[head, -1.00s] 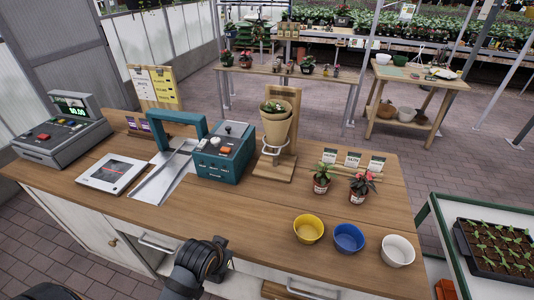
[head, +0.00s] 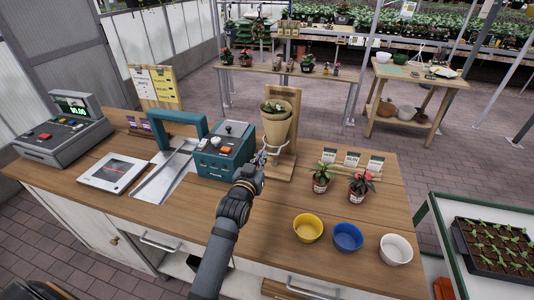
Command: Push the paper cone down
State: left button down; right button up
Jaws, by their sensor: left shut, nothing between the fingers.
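The paper cone (head: 275,128) is tan and sits upright in the ring of a wooden stand (head: 289,100). A plant with white blooms (head: 273,107) shows in its top. My left gripper (head: 261,157) is shut and empty. It is in front of the stand, just below and left of the cone's lower end, beside the teal machine. I cannot tell if it touches the stand's ring. My right gripper is not in view.
The teal machine (head: 225,150) stands close left of the stand. Two potted plants (head: 321,178) and yellow, blue and white pots (head: 308,228) are to the right. A scale (head: 110,173) and a cash register (head: 62,135) are at the left.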

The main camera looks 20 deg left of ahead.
pick_arm(q)
jog(key=w+f+p, duration=0.1)
jog(key=w+f, duration=0.3)
jog(key=w, duration=0.3)
jog(key=shift+w+a+f+p, duration=0.15)
jog(key=shift+a+f+p, duration=0.1)
jog(key=shift+p, duration=0.15)
jog(key=shift+f, duration=0.1)
notch_tip(320, 180, down, 4)
jog(key=b, duration=0.4)
